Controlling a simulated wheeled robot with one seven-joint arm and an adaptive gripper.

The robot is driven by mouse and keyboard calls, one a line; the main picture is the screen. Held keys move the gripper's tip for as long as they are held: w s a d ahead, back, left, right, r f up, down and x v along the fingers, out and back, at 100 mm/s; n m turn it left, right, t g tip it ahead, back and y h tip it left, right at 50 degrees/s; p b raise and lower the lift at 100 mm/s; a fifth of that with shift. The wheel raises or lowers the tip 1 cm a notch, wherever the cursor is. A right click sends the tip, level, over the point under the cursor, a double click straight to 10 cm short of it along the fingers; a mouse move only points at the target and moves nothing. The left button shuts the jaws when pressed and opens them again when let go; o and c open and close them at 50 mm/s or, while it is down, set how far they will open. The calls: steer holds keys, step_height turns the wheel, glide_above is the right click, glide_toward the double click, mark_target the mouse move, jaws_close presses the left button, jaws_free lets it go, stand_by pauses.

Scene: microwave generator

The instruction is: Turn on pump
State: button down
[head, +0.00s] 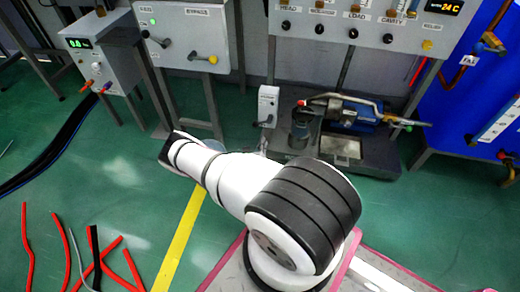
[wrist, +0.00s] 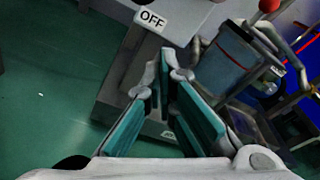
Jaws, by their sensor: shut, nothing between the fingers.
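The pump (head: 355,112) is a blue and grey unit on a dark base. In the wrist view a white OFF label (wrist: 152,18) shows on a pale box at the top. My gripper (wrist: 169,72) is shut and empty, its teal-padded fingers converging just below that label; I cannot tell whether the tips touch anything. Part of the pump unit (wrist: 228,58) shows right of the fingers in the wrist view.
Control panels (head: 190,40) and (head: 365,22) stand behind, with knobs and valves. A blue cabinet (head: 470,90) stands at the right. Red hoses (head: 68,250) lie on the green floor at the left. The floor between them and my arm is mostly clear, with a yellow line (head: 182,238).

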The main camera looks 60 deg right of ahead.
mark_target(261, 123)
steer(key=r+b+x, duration=0.1)
steer(key=b+x, duration=0.1)
steer(key=x, duration=0.3)
steer(key=shift+w+a+r, duration=0.35)
steer(key=shift+w+r, duration=0.05)
steer(key=shift+r, duration=0.2)
steer(key=shift+w+a+r, duration=0.35)
steer(key=shift+r, duration=0.3)
steer(key=shift+a, duration=0.1)
steer(key=shift+w+r+m, duration=0.1)
steer(key=shift+w+m, duration=0.05)
steer(key=shift+m, duration=0.15)
